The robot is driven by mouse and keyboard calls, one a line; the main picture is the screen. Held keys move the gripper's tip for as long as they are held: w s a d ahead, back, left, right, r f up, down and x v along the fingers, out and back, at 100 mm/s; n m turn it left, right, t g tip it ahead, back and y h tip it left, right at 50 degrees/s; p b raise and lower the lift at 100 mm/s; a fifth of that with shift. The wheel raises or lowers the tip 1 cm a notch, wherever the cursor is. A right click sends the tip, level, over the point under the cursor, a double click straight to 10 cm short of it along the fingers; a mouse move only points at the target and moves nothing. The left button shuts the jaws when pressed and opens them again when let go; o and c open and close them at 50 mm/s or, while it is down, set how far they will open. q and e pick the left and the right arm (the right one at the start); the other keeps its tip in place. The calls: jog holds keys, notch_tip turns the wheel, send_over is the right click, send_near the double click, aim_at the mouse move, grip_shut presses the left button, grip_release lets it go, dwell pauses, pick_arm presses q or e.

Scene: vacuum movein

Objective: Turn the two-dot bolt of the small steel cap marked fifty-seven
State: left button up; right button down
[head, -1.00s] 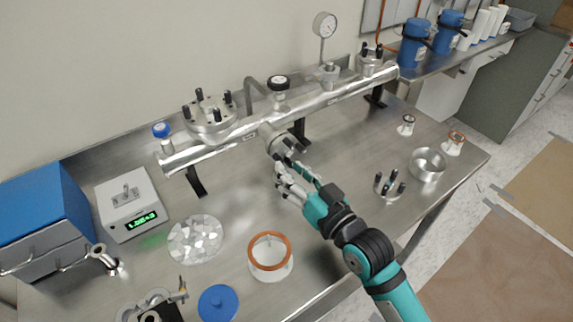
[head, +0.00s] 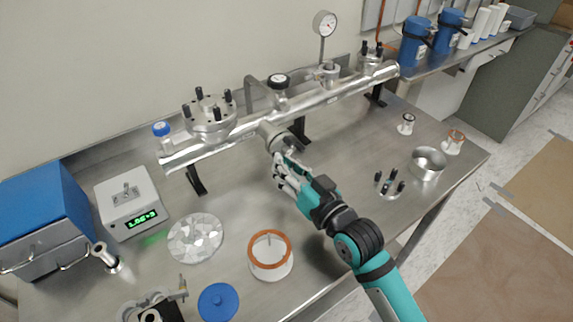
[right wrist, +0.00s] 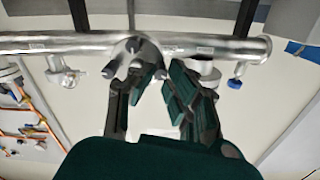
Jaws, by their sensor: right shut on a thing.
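A small steel cap (head: 269,130) sits on the front port of the long steel tube (head: 330,101), facing out over the bench. It also shows in the right wrist view (right wrist: 137,58), with dark-tipped bolts around its rim. My right gripper (head: 277,160) is at the cap's front. In the right wrist view my right gripper (right wrist: 155,75) has its fingers around one bolt at the cap's lower right and is shut on it. The fingers hide most of this bolt. The fifty-seven mark and the dots cannot be read. My left gripper is not in view.
A larger bolted flange (head: 209,113), a black-knobbed valve (head: 279,81) and a gauge (head: 324,24) stand on the tube. Foil disc (head: 195,238), copper-rimmed ring (head: 271,255), blue lid (head: 218,302), loose bolts (head: 389,184) and steel ring (head: 428,163) lie on the bench.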

jog(key=n+p, duration=0.3)
jog(key=n, duration=0.1)
jog(key=shift+n, duration=0.4)
jog(key=c, duration=1.3)
grip_release()
jog(key=shift+s, duration=0.1)
jog(key=v, duration=1.2)
